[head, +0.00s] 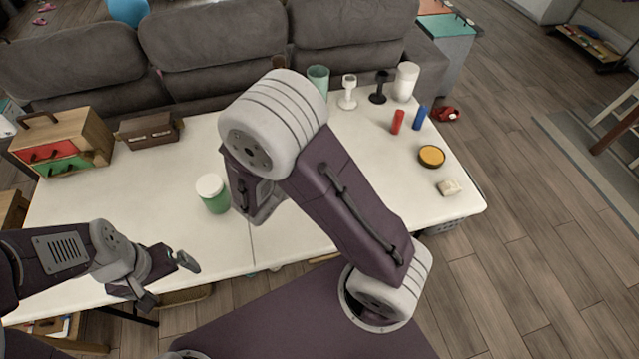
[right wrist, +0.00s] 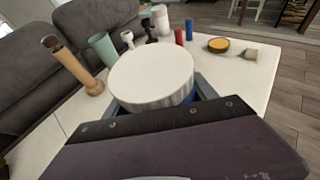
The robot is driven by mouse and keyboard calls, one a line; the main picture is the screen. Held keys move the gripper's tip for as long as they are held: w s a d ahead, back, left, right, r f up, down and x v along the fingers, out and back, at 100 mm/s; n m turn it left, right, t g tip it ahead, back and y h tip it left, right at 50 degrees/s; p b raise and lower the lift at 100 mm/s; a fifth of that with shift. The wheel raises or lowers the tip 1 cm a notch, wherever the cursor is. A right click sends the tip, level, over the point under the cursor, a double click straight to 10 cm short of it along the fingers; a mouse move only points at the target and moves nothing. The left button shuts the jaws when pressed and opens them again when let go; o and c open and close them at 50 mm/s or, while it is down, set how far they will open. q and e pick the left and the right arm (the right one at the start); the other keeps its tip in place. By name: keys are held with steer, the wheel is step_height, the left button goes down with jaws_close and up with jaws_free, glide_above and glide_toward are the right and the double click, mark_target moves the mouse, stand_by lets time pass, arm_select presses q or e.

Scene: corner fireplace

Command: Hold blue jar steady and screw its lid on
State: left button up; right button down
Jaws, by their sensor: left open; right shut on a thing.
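In the right wrist view a round white lid (right wrist: 152,72) covers the top of the blue jar (right wrist: 192,98); only slivers of blue show below it. I cannot tell whether the lid is loose or tight. My right gripper (right wrist: 150,107) is shut on the blue jar, with its fingers at either side below the lid. In the head view my right arm hides the jar and that gripper. My left gripper (head: 167,281) is open and empty at the table's front edge, lower left, apart from the jar.
A green jar with a white lid (head: 214,194) stands on the white table (head: 130,205), left of my right arm. A drawer box (head: 68,145) stands left.

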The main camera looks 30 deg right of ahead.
steer(key=s+d+f+m+g+b, duration=0.1)
steer(key=s+d+f+m+g, duration=0.1)
steer(key=d, duration=0.3)
steer(key=s+d+f+m+g+h+b, duration=0.1)
steer(key=s+d+f+m+g, duration=0.1)
steer(key=d, duration=0.4)
steer(key=shift+d+g+h, duration=0.25)
steer(key=shift+g+h, duration=0.05)
steer(key=w+a+f, duration=0.1)
steer(key=w+f, duration=0.1)
steer(key=w, duration=0.1)
steer(key=w+a+f+b, duration=0.1)
steer(key=w+a+f, duration=0.1)
steer(key=w, duration=0.2)
steer(key=w+a+f, duration=0.2)
steer(key=w+f, duration=0.1)
steer(key=shift+w+a, duration=0.15)
steer(key=shift+w, duration=0.15)
step_height(320, 180, down, 4)
steer(key=shift+b, duration=0.45)
